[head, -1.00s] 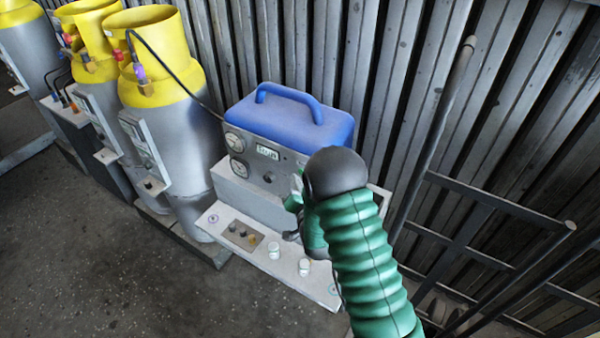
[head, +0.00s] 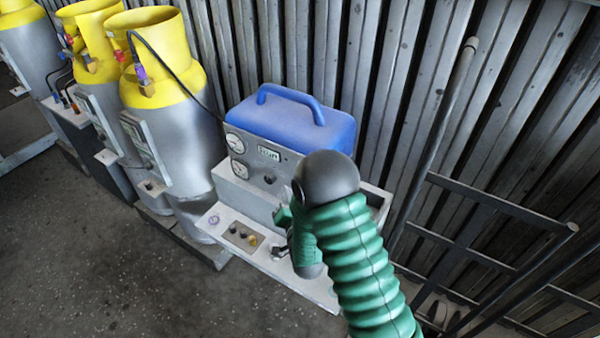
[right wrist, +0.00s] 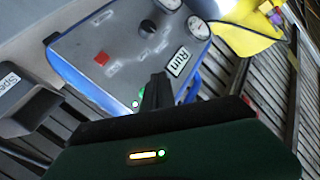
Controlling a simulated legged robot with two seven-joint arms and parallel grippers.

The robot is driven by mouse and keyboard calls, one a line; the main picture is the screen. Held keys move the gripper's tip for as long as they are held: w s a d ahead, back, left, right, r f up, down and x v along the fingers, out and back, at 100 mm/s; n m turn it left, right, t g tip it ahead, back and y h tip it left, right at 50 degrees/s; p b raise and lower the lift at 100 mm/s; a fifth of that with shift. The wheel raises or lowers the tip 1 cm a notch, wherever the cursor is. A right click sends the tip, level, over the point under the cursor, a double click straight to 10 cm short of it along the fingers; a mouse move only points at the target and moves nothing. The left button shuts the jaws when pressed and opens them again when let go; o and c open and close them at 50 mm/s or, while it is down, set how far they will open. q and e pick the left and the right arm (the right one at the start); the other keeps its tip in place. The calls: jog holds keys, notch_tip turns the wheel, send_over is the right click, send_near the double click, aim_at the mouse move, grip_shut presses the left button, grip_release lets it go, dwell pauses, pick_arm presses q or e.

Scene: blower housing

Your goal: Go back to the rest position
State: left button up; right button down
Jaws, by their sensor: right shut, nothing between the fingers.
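My right arm comes in from the bottom right in the head view, with a green ribbed sleeve and a dark elbow. It bends down in front of the blower housing (head: 240,184), a grey box with a blue handled lid (head: 290,122). My right gripper (head: 279,250) is small and partly hidden there, over the grey ledge (head: 222,226). In the right wrist view its dark fingers (right wrist: 157,92) are together and empty, in front of the panel with gauges, a red square and a "Run" label (right wrist: 179,63). I cannot tell the exact gap. My left gripper is not in view.
Yellow-topped grey cylinders (head: 160,95) stand at the left. A corrugated metal wall (head: 400,60) runs behind. A dark metal rack (head: 480,210) and an upright pole (head: 432,140) stand at the right. The floor (head: 90,250) at lower left is clear.

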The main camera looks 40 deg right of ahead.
jog(key=s+a+f+n+g+y, duration=0.2)
jog(key=s+a+n+g+y, duration=0.4)
jog(key=a, duration=0.5)
jog(key=s+a+n+g, duration=0.1)
jog(key=s+n+g, duration=0.2)
jog(key=s, duration=0.5)
jog(key=s+a+r+n+g, duration=0.1)
jog(key=s+a+n+g, duration=0.1)
jog(key=s, duration=0.6)
jog(key=shift+a+r+n+g, duration=0.15)
jog(key=shift+n+g, duration=0.25)
jog(key=shift+g, duration=0.4)
jog(key=shift+a, duration=0.15)
